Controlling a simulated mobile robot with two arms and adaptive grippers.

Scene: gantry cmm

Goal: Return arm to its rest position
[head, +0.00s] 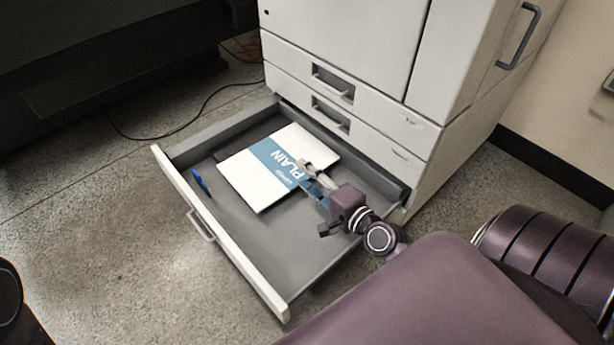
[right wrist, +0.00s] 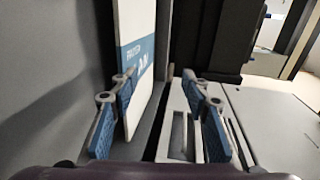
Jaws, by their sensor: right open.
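My right gripper (head: 312,180) is over the open bottom drawer of the white cabinet, at the right edge of a paper pack. In the right wrist view its two blue-padded fingers (right wrist: 160,112) are spread apart. The pack (head: 262,185) is white with a blue band reading PLAIN and lies in the drawer. In the right wrist view the pack (right wrist: 135,60) shows close by the left finger; I cannot tell whether they touch. No object is clearly held. My left gripper is not in view.
The open drawer (head: 225,246) sticks out from the cabinet (head: 345,30) over the floor. A small blue item (head: 201,182) is at its front left. A dark cable (head: 170,133) lies on the floor. The floor left of the drawer (head: 90,230) is clear.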

